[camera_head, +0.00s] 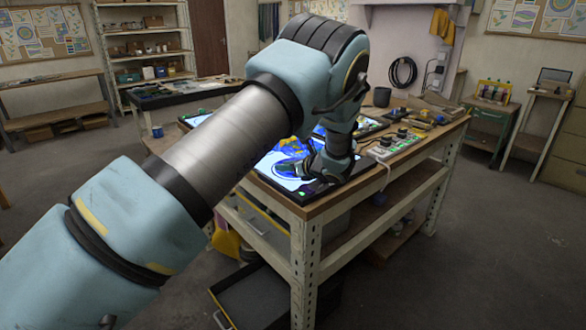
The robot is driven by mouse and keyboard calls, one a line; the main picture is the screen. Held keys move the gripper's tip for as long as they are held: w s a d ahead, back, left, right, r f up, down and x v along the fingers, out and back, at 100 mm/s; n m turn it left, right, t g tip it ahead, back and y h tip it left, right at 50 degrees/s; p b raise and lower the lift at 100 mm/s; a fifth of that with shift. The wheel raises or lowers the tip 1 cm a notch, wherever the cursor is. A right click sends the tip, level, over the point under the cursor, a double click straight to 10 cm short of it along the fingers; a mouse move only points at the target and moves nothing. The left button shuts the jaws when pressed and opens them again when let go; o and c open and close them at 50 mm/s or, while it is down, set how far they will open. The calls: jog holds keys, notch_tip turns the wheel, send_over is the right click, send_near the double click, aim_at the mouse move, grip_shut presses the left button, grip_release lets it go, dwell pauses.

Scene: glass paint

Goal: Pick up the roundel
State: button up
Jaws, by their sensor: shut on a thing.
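My arm crosses the view from the lower left and bends down over the workbench (436,148). My gripper (296,171) is low over the lit white panel (263,178) at the bench's near left corner. It is shut on the roundel (284,169), a small round piece with a blue rim that shows just left of the fingers. My wrist and fingers hide part of it. I cannot tell whether the roundel touches the panel or is lifted off it.
Blue and yellow glass pieces (293,147) lie behind the gripper. Floor to the right is clear.

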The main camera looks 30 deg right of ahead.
grip_shut()
